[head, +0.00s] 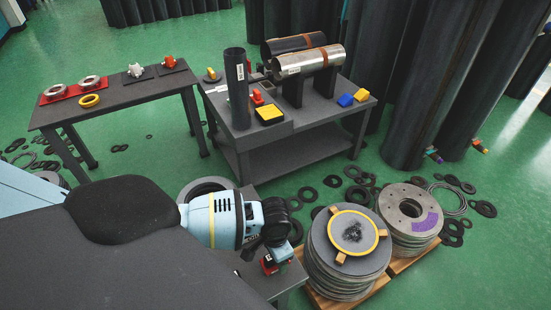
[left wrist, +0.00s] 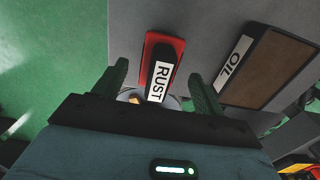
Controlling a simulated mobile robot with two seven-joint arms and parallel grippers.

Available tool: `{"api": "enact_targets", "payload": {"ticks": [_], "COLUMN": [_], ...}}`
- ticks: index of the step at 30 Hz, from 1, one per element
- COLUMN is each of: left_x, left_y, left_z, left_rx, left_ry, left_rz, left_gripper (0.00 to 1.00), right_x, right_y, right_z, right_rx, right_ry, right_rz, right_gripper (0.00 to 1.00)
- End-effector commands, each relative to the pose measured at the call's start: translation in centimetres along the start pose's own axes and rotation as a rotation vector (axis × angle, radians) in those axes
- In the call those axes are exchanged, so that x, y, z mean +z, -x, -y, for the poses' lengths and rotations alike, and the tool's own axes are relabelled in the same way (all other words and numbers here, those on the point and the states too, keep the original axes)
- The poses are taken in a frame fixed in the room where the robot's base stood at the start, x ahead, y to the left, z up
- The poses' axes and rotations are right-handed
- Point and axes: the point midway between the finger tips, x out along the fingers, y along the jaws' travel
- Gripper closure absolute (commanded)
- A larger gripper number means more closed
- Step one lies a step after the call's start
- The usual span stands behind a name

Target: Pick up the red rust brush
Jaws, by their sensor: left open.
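The red rust brush (left wrist: 172,46) is in the left wrist view, a red block with a dark top and a white label reading RUST. It lies on a grey surface, its near end between the spread fingers of my left gripper (left wrist: 158,72), with a gap on each side. In the head view a small red part of it (head: 268,266) shows beside my left gripper (head: 276,254), low in the picture. The arm and wrist hide much there. My right gripper is not in view.
A brown block labelled OIL (left wrist: 270,68) lies right of the rust brush. In the head view, stacked discs (head: 348,262) stand right of the gripper on pallets. A table with pipes (head: 290,128) and a table with rings (head: 120,98) stand farther back.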

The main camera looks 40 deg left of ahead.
Motion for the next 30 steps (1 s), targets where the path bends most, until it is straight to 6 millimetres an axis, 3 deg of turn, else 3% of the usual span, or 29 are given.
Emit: {"api": "enact_targets", "payload": {"ticks": [6, 14, 26, 30], "left_x": [0.0, -0.1, -0.1, -0.1], "left_y": [-2.5, -2.7, -2.7, -2.6], "left_z": [-0.1, -0.1, -0.1, -0.1], "left_rx": [-0.001, -0.001, -0.001, -0.001], "left_ry": [0.000, 0.000, 0.000, 0.000], "left_rz": [0.000, -0.002, -0.002, -0.002], "left_gripper": [0.29, 0.29, 0.79, 0.81], "right_x": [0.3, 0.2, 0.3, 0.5], "right_y": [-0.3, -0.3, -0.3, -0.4], "right_z": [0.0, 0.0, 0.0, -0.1], "right_rx": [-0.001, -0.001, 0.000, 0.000], "right_ry": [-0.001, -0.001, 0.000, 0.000], "right_rz": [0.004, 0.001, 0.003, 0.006], "right_gripper": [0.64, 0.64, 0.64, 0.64]}}
